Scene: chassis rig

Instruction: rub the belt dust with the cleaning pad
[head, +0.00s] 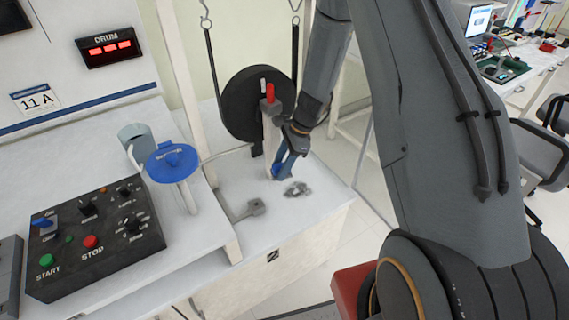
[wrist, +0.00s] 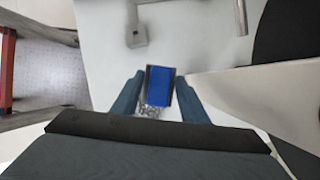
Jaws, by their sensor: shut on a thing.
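The cleaning pad (wrist: 161,86) is a blue block with dark edges, seen between my fingertips in the wrist view. My gripper (wrist: 160,96) is shut on it, one blue-grey finger on each side. In the head view my gripper (head: 284,168) points down, low over the white bench top. The belt dust (head: 298,189) is a grey speckled patch just right of and in front of the fingertips. In the wrist view the dust (wrist: 152,111) shows beside and below the pad, partly hidden by it. Whether the pad touches the bench cannot be told.
A black wheel (head: 244,103) and an upright post with a red-tipped handle (head: 269,92) stand close behind my gripper. A small grey block on a rod (head: 256,207) lies to the left. A control box (head: 95,236), mug (head: 136,145) and blue-topped post (head: 173,162) are farther left.

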